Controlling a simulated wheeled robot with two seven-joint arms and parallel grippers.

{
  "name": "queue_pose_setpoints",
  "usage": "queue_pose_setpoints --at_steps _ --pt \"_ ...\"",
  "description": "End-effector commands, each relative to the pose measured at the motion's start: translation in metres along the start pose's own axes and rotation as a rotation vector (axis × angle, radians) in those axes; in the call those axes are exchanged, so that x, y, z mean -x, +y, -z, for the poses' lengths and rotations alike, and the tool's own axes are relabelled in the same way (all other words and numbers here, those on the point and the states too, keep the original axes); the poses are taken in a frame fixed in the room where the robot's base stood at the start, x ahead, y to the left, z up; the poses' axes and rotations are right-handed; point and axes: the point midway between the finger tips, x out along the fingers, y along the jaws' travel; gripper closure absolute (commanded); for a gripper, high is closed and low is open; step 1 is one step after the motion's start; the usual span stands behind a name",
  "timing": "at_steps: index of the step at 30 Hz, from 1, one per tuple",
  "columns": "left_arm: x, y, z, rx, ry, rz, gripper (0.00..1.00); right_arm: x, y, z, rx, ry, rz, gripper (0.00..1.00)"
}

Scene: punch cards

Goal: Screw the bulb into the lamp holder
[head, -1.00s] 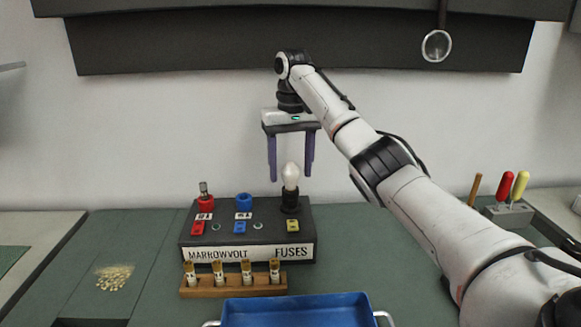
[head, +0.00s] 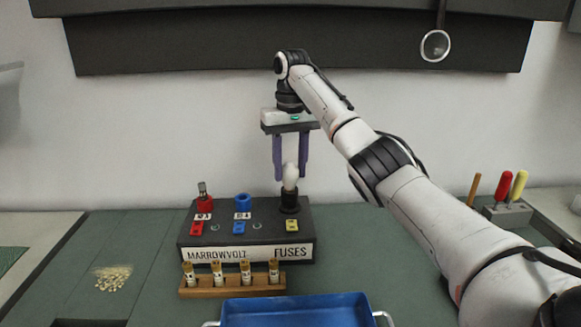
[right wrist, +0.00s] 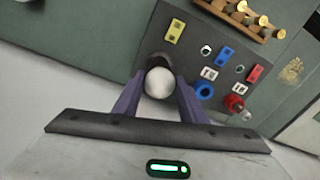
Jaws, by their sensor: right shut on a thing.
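The white bulb (head: 290,176) stands upright in the black lamp holder (head: 289,202) at the right rear of the fuse box. My right gripper (head: 290,178) comes down from above and is shut on the bulb, one purple finger on each side. In the right wrist view the round bulb top (right wrist: 158,83) sits between the two fingers, with the dark holder (right wrist: 155,62) partly hidden behind it. How deep the bulb sits in the holder cannot be told. My left gripper is not in view.
The fuse box (head: 250,254) bears a red fitting (head: 204,202) and a blue ring (head: 243,203) left of the holder. A wooden rack (head: 232,286) of fuses and a blue tray (head: 295,312) lie in front. A tool stand (head: 508,214) is at right.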

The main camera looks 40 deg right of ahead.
Motion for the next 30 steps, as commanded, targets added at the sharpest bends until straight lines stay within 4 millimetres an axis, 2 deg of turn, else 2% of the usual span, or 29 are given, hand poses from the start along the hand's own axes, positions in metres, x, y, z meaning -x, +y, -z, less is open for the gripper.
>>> queue_pose_setpoints --at_steps 3,8,15,20,27,30 --pt "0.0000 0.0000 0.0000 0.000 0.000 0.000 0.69 -0.0003 -0.0013 -0.0009 -0.123 -0.003 -0.001 0.82" --pt "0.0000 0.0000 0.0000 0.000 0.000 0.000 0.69 -0.0005 -0.0018 -0.0009 -0.211 -0.002 -0.002 0.82" --pt "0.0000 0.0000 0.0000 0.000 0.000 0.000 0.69 -0.0008 -0.0031 -0.0006 -0.475 0.001 -0.006 0.82" --pt "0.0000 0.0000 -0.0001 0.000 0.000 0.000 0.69 -0.0009 -0.0037 -0.0003 -0.570 0.002 -0.007 0.82" --pt "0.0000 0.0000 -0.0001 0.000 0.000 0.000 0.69 -0.0010 -0.0048 0.0006 -0.837 0.004 -0.011 0.82" --pt "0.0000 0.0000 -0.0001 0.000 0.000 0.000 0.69 -0.0010 -0.0048 0.0008 -0.887 0.005 -0.012 0.82"
